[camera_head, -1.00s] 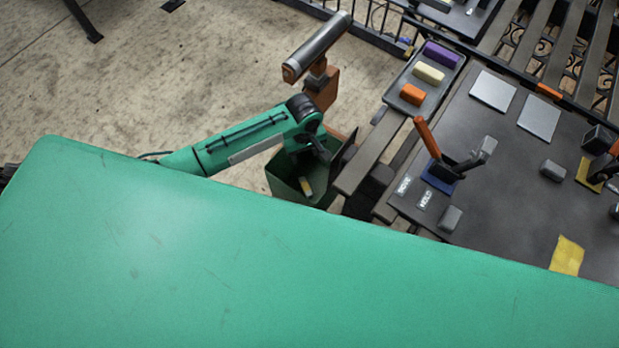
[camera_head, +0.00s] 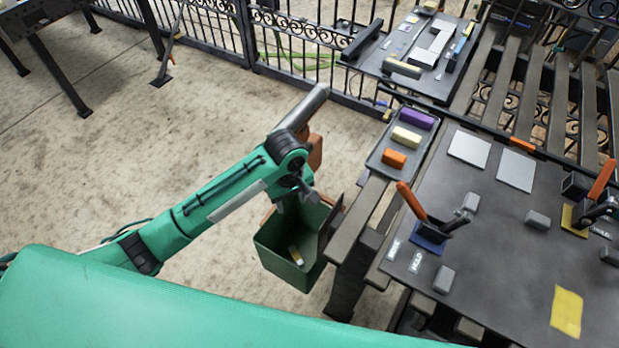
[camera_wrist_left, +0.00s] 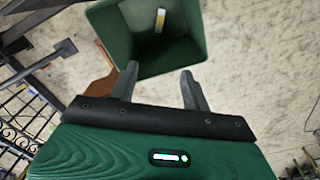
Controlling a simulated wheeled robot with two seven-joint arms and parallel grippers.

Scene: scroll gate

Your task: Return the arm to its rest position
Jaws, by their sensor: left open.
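My left arm comes in from the left in the head view. Its gripper (camera_head: 309,196) hangs near the upper edge of a green bin (camera_head: 275,254). In the left wrist view the two fingers of the left gripper (camera_wrist_left: 157,88) are apart with nothing between them. The green bin (camera_wrist_left: 120,45) lies just beyond the fingertips there. A small yellow and white piece (camera_head: 295,255) is inside the bin, and it also shows in the left wrist view (camera_wrist_left: 160,20). My right gripper is not in view.
A dark slatted table (camera_head: 490,260) stands right of the bin, with orange-handled clamps (camera_head: 425,218), grey blocks and a yellow patch (camera_head: 566,311). A tray (camera_head: 376,160) holds purple, cream and orange blocks. Open concrete floor (camera_head: 200,110) lies left of the bin.

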